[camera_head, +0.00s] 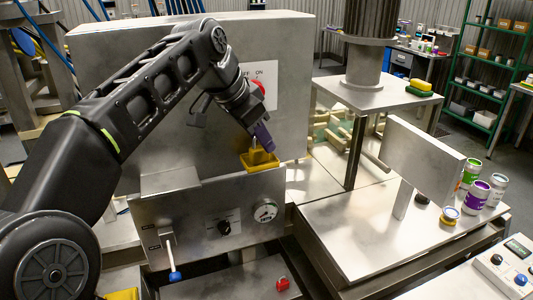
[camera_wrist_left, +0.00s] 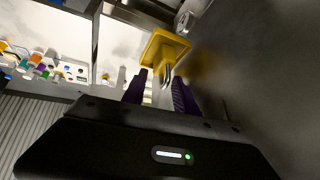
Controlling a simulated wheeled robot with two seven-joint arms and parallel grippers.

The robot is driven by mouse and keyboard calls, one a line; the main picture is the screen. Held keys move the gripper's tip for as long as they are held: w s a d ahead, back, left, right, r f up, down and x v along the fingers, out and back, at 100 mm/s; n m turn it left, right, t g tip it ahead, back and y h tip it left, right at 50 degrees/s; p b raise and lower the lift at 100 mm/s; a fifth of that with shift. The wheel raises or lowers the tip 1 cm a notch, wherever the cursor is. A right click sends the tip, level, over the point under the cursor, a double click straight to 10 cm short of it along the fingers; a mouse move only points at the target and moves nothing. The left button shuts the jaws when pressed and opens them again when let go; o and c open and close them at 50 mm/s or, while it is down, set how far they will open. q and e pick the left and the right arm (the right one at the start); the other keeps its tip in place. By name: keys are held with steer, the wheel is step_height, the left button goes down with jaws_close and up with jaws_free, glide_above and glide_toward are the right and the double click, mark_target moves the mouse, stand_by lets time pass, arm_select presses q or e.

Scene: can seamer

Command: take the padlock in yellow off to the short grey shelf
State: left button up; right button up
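The yellow padlock (camera_head: 262,161) is at the top right edge of the front control panel, against the big grey cabinet. My left gripper (camera_head: 262,143) has purple fingers just above the padlock. In the left wrist view the fingers (camera_wrist_left: 160,80) stand apart on either side of the shackle, with a visible gap. A short grey shelf (camera_head: 170,181) juts out at the panel's upper left and looks empty. My right gripper is not shown.
The cabinet (camera_head: 130,60) rises close behind my left arm. Cans (camera_head: 475,195) stand on the right-hand table.

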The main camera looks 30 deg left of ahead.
arm_select(q)
steer(key=shift+w+d+f, duration=0.1)
steer(key=shift+w+f, duration=0.2)
steer(key=shift+f, duration=0.1)
steer(key=shift+s+a, duration=0.1)
steer(key=shift+a, duration=0.1)
steer(key=shift+d, duration=0.1)
steer(key=shift+c, duration=0.4)
jaws_close()
stand_by(0.8)
